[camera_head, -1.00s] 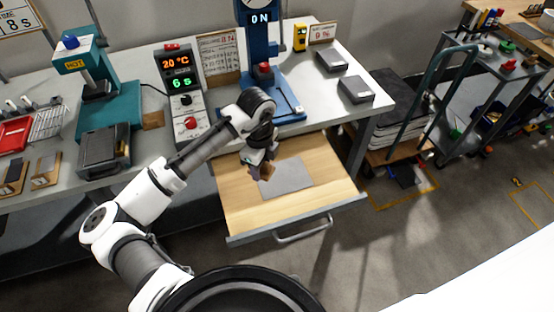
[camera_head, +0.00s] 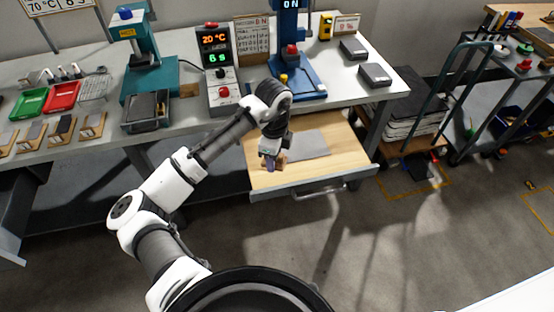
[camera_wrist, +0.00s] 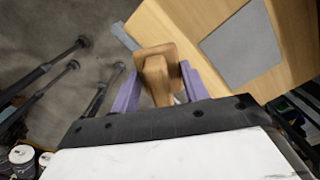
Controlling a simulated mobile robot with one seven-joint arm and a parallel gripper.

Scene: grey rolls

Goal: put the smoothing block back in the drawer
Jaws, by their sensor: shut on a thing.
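My gripper (camera_head: 270,162) is shut on the smoothing block (camera_wrist: 155,70), a brown wooden piece between the purple fingers in the wrist view. In the head view the block is mostly hidden by my gripper. The open drawer (camera_head: 345,160) has a light wood bottom with a flat grey sheet (camera_head: 303,146) on it. My gripper and the block are over the drawer's left part in the head view. The drawer also shows in the wrist view (camera_wrist: 185,32), beyond the block and to its right. I cannot tell how high the block is above the drawer.
The workbench (camera_head: 345,93) runs above the drawer and carries a blue press (camera_head: 290,60), a control box (camera_head: 220,75) and a teal press (camera_head: 150,80). Two grey blocks (camera_head: 375,75) lie on its right end. The floor before the drawer is clear.

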